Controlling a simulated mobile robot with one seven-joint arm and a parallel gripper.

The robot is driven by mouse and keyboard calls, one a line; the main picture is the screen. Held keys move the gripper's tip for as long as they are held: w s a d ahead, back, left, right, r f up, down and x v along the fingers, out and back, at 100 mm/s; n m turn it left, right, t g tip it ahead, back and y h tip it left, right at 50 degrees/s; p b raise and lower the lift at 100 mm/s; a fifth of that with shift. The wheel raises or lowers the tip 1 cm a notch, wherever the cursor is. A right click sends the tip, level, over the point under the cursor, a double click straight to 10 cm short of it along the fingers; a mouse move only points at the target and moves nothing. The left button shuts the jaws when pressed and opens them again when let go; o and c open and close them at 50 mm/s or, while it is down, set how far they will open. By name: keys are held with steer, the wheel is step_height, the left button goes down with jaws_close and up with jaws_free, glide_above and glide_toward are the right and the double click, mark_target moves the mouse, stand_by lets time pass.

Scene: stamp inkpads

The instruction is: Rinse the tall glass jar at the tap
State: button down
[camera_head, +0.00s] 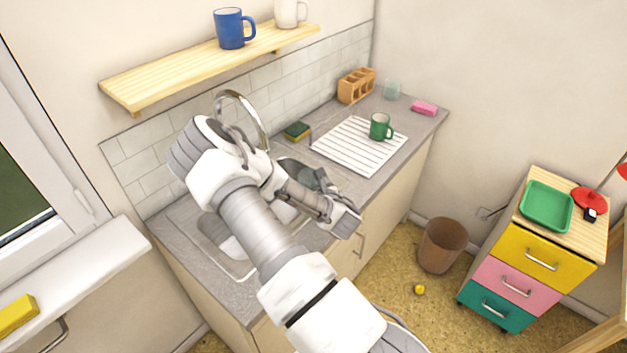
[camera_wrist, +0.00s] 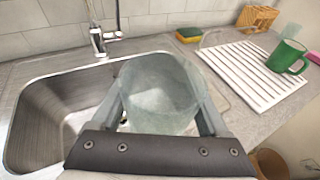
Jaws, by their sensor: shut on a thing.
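The tall glass jar (camera_wrist: 158,100), clear with a greenish tint, is between the two fingers of my gripper (camera_wrist: 156,82) in the wrist view. My gripper is shut on it. The jar appears over the right part of the steel sink (camera_wrist: 35,125), to the right of the tap (camera_wrist: 98,42). In the head view the tap (camera_head: 262,128) arches up behind my arm. There the jar (camera_head: 312,179) shows only in part beside my arm, and much of the sink is hidden. I cannot tell whether water is running.
A green-and-yellow sponge (camera_head: 297,131) lies behind the sink. To the right, a white ribbed drainer (camera_head: 345,147) bears a green mug (camera_head: 380,126). Farther back are a wooden holder (camera_head: 356,86), another clear glass (camera_head: 391,89) and a pink sponge (camera_head: 424,108). A shelf (camera_head: 165,77) overhangs the counter.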

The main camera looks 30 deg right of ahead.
steer(key=w+a+f+b, duration=0.2)
steer(key=w+a, duration=0.4)
steer(key=w, duration=0.2)
steer(key=shift+w+a, duration=0.2)
steer(key=shift+w, duration=0.2)
steer(key=shift+f, duration=0.1)
stand_by(0.6)
steer(key=shift+w+d+b, duration=0.4)
steer(key=shift+d+b, duration=0.1)
steer(key=shift+s+a, duration=0.1)
steer(key=shift+s+a, duration=0.3)
steer(key=shift+a, duration=0.1)
